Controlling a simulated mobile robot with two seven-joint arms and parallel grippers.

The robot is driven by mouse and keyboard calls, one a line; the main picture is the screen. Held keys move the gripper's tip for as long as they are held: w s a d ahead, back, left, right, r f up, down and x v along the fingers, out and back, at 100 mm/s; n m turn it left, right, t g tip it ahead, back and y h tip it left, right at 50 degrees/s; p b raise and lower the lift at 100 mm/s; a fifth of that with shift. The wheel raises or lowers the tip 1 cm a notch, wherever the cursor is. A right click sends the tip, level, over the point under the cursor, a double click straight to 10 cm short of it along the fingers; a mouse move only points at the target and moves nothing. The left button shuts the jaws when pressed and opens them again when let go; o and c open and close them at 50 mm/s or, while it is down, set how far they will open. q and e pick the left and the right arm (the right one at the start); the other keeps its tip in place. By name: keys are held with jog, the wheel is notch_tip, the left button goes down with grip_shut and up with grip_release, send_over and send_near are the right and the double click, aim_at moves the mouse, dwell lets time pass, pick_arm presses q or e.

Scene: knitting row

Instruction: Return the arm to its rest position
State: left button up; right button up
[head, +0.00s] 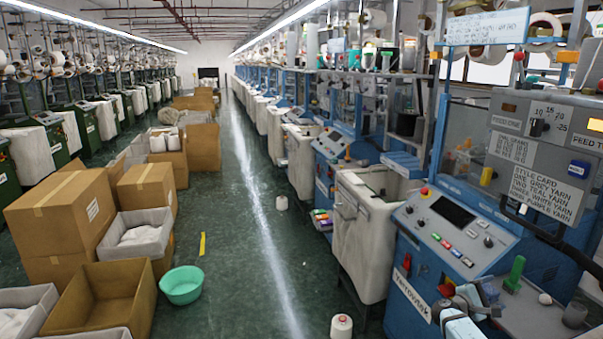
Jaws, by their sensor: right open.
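My right gripper (446,303) shows small at the lower right, with part of my pale arm just below it. Whether the gripper touches the machine I cannot tell. My left gripper and left arm are not in view.
The machine's sloped control panel (450,232) and a grey side shelf (535,312) with a green part (514,274) are close by. A yarn cone (341,327) and a green basin (181,285) stand on the floor. Cardboard boxes (62,218) line the left; the middle aisle is mostly clear.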

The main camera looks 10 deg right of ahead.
jog(key=w+a+f+m+t+y, duration=0.35)
jog(key=w+f+t+y, duration=0.2)
jog(key=f+y, duration=0.5)
jog(key=w+a+m+t+y, duration=0.4)
jog(key=w+a+m+y, duration=0.15)
jog(key=a, duration=0.25)
jog(key=s+a+f+n+y, duration=0.2)
jog(key=s+a+f, duration=0.6)
jog(key=s+a, duration=0.25)
jog(key=s+a+f+n+y, duration=0.1)
jog(key=s+a+f+y, duration=0.15)
jog(key=s+a, duration=0.9)
jog(key=s+a+r, duration=0.2)
jog(key=s+a, duration=0.2)
jog(key=s, duration=0.3)
jog(key=s+a+r+y, duration=0.1)
jog(key=s+a+r, duration=0.2)
jog(key=s, duration=0.5)
jog(key=s+a+r+y, duration=0.1)
jog(key=s+a+r, duration=0.1)
jog(key=s+a, duration=0.4)
jog(key=shift+s+r+m, duration=0.15)
jog(key=shift+s+m, duration=0.15)
jog(key=shift+s, duration=0.75)
